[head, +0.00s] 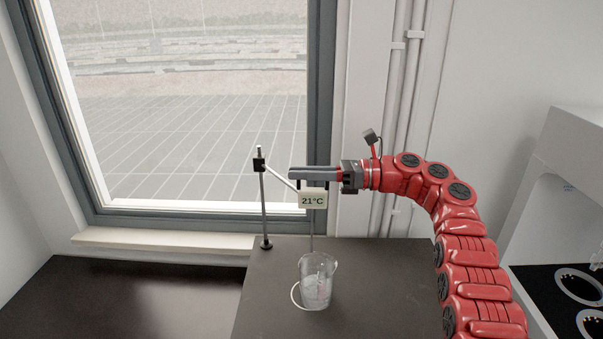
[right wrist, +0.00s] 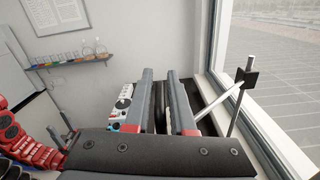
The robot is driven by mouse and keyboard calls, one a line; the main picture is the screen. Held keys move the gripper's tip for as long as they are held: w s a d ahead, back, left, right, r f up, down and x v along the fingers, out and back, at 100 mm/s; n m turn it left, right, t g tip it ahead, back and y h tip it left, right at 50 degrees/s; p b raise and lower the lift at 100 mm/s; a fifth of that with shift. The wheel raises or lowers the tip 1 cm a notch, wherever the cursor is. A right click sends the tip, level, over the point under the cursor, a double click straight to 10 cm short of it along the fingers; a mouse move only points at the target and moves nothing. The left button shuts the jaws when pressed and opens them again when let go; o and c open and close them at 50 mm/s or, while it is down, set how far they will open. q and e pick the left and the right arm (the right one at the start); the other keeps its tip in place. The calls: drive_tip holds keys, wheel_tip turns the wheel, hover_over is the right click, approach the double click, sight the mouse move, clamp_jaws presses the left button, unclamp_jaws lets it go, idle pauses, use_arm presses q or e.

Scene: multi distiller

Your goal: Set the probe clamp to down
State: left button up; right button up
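The probe clamp (head: 259,164) is a small black block near the top of a thin upright rod (head: 264,205). A white bar slopes down from it to the probe's display (head: 313,200), which reads 21°C. The thin probe hangs below the display, over a glass beaker (head: 317,285). My right gripper (head: 297,176) is just above the display. In the right wrist view its two fingers (right wrist: 161,76) are apart; the clamp (right wrist: 248,79) is to their right, and the bar runs behind the right finger. My left arm shows at that view's left edge; its gripper (right wrist: 62,132) is small and unclear.
The beaker stands on a dark bench top (head: 375,285) with clear room to its right. A large window (head: 195,110) and its sill are behind. A white cabinet (head: 560,170) stands at the right. The wrist view shows a wall shelf (right wrist: 75,62) with glassware.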

drive_tip(key=shift+a, duration=0.1)
clamp_jaws()
idle(1.0)
